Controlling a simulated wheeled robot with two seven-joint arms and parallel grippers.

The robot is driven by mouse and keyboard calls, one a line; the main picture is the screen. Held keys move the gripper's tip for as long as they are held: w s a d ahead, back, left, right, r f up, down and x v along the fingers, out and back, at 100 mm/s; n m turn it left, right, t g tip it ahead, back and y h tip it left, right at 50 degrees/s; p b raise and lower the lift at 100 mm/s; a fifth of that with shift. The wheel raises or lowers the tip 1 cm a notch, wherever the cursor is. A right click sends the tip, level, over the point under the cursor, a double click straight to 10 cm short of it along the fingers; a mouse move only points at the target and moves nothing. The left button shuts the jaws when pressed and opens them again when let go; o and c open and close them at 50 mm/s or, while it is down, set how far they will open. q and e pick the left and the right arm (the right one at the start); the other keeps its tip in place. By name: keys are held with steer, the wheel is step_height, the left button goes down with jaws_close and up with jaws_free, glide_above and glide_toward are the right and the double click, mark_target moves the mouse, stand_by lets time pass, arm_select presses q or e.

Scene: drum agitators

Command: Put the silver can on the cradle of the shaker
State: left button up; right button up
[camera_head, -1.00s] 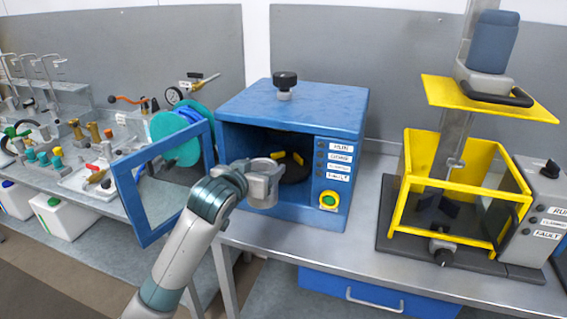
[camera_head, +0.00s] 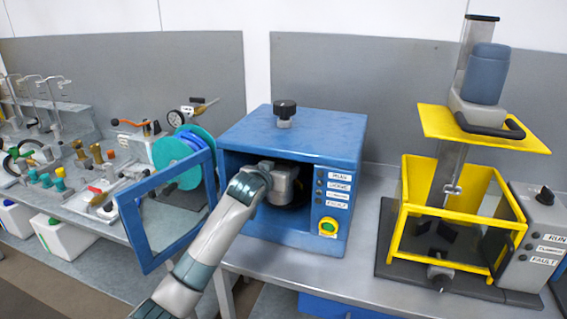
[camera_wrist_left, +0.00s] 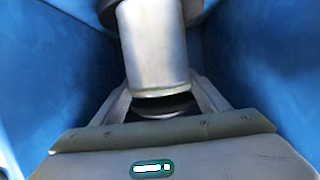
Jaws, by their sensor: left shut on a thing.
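The silver can (camera_wrist_left: 155,45) is held in my left gripper (camera_head: 279,184), which reaches through the open front of the blue shaker cabinet (camera_head: 290,135). In the left wrist view the can's smooth metal side fills the top middle, between the blue inner walls. The gripper is shut on the can. The dark round cradle (camera_head: 302,192) inside the cabinet is mostly hidden behind my gripper. I cannot tell whether the can touches it. My right gripper is not in view.
The cabinet's framed door (camera_head: 133,228) stands open to the left of the opening. A button panel (camera_head: 338,190) flanks the opening on the right. A yellow-framed machine (camera_head: 402,225) stands further right. Valves and a teal reel (camera_head: 200,145) are on the left bench.

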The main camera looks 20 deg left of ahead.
mark_target(282, 165)
arm_select(q)
steer(key=shift+r, duration=0.1)
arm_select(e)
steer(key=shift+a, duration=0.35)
arm_select(q)
steer(key=shift+w, duration=0.15)
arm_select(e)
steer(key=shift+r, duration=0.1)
arm_select(q)
steer(key=w+p, duration=0.1)
steer(key=w, duration=0.2)
steer(key=shift+w+r, duration=0.1)
steer(key=shift+w, duration=0.15)
steer(key=shift+d+p, duration=0.1)
steer(key=shift+p, duration=0.45)
steer(key=shift+f, duration=0.2)
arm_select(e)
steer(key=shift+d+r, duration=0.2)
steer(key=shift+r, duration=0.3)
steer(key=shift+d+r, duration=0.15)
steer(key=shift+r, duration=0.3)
